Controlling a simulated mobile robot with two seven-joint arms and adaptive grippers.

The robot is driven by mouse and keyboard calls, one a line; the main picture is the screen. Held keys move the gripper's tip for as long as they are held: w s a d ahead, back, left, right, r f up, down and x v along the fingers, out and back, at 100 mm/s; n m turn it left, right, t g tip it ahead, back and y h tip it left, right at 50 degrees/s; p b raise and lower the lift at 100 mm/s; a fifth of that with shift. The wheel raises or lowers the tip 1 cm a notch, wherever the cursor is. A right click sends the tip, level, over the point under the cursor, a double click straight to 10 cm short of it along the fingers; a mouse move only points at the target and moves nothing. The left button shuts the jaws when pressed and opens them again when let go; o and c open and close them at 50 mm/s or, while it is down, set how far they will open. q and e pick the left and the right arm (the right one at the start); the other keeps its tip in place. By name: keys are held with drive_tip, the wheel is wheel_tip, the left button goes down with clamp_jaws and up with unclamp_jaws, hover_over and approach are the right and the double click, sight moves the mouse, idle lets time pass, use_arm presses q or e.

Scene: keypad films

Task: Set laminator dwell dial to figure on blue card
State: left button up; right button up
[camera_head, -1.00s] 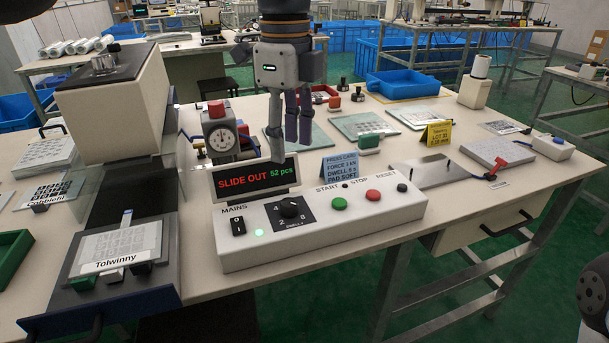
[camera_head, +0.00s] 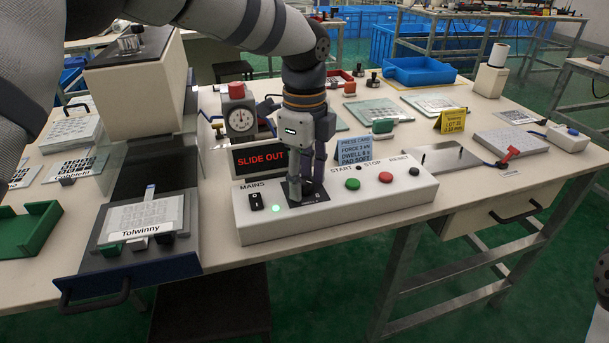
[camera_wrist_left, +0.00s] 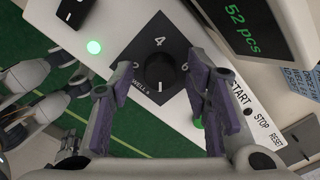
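The dwell dial (camera_wrist_left: 159,72) is a black round knob on a dark square plate of the white control panel (camera_head: 400,207). In the left wrist view a 4 shows above the knob; figures at its sides are partly covered. A pale mark on the knob points down in that picture. My left gripper (camera_wrist_left: 160,82) is open and points down at the dial, one finger on each side; I cannot tell whether they touch it. In the head view my left gripper (camera_head: 302,188) mostly hides the dial. The blue card (camera_head: 354,149) stands behind the panel; its dwell figure is hard to read.
The panel carries a mains switch (camera_head: 256,201), a green start button (camera_head: 352,184) and a red stop button (camera_head: 386,177). A display (camera_head: 260,159) reading SLIDE OUT stands close behind my left gripper. A gauge (camera_head: 239,119) stands behind the display.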

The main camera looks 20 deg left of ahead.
use_arm(q)
clamp_jaws()
drive_tip(key=shift+r+n, duration=0.1)
drive_tip(key=shift+n, duration=0.3)
use_arm(e)
drive_tip(key=shift+w+r, duration=0.15)
use_arm(q)
drive_tip(key=shift+n+p, duration=0.4)
drive_tip(key=shift+n, duration=0.7)
drive_tip(key=n, duration=0.3)
drive_tip(key=shift+n, duration=0.3)
drive_tip(key=n+p, duration=0.1)
drive_tip(key=n, duration=1)
use_arm(e)
drive_tip(key=shift+w+r+t, duration=0.5)
drive_tip(key=shift+w+r, duration=0.55)
drive_tip(key=shift+w, duration=0.05)
